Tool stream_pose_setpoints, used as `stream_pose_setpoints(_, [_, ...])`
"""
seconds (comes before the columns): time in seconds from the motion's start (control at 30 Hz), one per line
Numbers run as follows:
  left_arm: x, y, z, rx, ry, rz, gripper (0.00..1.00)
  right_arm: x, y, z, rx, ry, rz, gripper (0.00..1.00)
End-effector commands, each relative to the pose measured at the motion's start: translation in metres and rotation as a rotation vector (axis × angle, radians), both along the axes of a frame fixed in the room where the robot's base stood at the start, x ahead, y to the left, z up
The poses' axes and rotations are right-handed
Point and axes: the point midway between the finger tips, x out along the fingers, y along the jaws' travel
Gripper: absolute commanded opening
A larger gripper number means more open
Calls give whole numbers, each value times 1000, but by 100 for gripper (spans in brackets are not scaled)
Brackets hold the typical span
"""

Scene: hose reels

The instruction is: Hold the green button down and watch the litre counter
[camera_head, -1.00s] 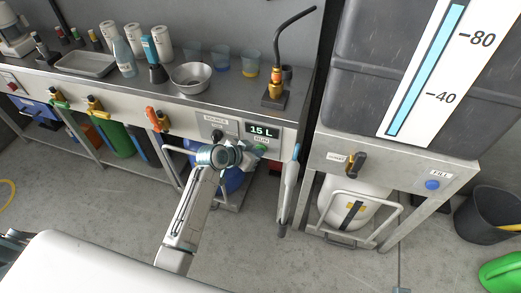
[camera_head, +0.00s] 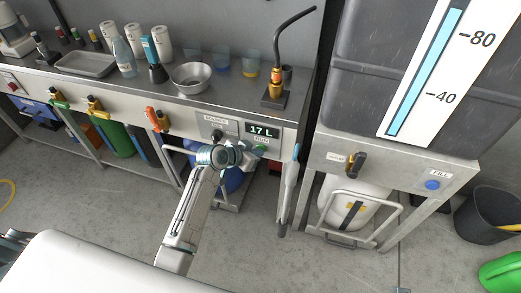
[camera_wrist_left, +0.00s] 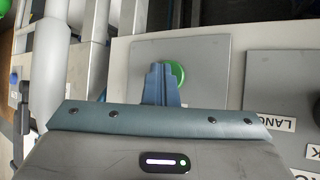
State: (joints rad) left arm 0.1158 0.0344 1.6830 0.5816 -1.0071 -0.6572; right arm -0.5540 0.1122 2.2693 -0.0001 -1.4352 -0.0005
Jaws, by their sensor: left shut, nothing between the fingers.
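The litre counter (camera_head: 262,129) on the bench's front panel reads 17 L. The green button (camera_head: 261,148) sits just below it, by the RUN label, partly hidden by my left gripper (camera_head: 256,151). In the left wrist view the green button (camera_wrist_left: 176,73) shows behind the fingertips of the left gripper (camera_wrist_left: 160,70). The fingers are shut with nothing between them, and their tips overlap the button and seem to touch it. How far the button is pressed cannot be seen. My right gripper is not in view.
A SOURCE selector knob (camera_head: 216,134) is left of the counter. A hose lance (camera_head: 288,190) hangs right of the panel. A steel bowl (camera_head: 192,78) and a bent black spout (camera_head: 276,60) stand on the bench. A grey tank with a blue FILL button (camera_head: 432,184) is at right.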

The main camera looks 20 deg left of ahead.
Motion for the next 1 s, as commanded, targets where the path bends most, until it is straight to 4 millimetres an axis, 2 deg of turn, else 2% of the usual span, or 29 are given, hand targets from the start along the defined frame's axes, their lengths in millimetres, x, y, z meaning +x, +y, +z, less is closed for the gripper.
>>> stream_pose_setpoints(0.33, [0, 0, 1, 0, -1, 1, 0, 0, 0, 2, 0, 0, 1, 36])
stream_pose_setpoints(0.7, [-18, 1, 1, 0, 0, 1, 0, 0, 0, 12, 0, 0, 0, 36])
stream_pose_setpoints(1.0, [-19, 1, 0, 0, 0, 0, 0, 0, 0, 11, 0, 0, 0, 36])
